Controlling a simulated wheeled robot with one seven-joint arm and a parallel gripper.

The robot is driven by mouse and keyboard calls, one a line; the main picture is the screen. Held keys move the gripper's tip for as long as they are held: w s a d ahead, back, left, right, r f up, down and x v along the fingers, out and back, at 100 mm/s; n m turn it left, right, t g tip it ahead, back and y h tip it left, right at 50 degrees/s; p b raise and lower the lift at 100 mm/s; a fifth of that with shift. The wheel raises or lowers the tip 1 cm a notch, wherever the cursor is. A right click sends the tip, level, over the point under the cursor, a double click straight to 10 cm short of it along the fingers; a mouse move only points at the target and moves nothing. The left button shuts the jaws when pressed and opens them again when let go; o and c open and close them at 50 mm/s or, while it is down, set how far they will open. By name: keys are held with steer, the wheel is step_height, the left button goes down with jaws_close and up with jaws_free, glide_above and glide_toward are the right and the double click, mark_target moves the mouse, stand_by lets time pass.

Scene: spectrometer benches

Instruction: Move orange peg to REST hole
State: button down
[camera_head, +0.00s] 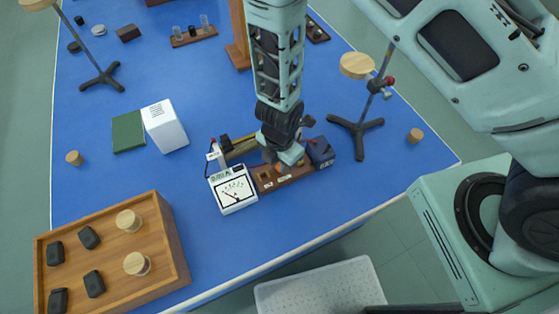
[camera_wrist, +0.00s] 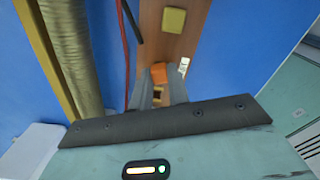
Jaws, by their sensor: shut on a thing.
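The orange peg (camera_wrist: 160,73) shows between the fingertips of my gripper (camera_wrist: 159,80) in the wrist view. My gripper is shut on it, over a brown wooden block. In the head view the gripper (camera_head: 282,160) points down over this block (camera_head: 268,185), and a little of the orange peg (camera_head: 279,168) shows below it. The wrist view shows a dark square hole in the block (camera_wrist: 150,45) near the fingers. White labels sit on the block's front, too small to read. I cannot tell whether the peg's lower end is in a hole.
A meter (camera_head: 233,188) stands left of the block and a dark blue box (camera_head: 320,152) right of it. A coil tube (camera_wrist: 70,50) and a red wire (camera_wrist: 125,40) run close by. A yellow square piece (camera_wrist: 174,21) sits farther along the block. A tripod stand (camera_head: 357,130) is at right.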

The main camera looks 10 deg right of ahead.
steer(key=c, duration=1.3)
jaws_free()
steer(key=shift+o, duration=0.2)
step_height(320, 180, up, 17)
steer(key=p, duration=1)
steer(key=shift+r, duration=0.2)
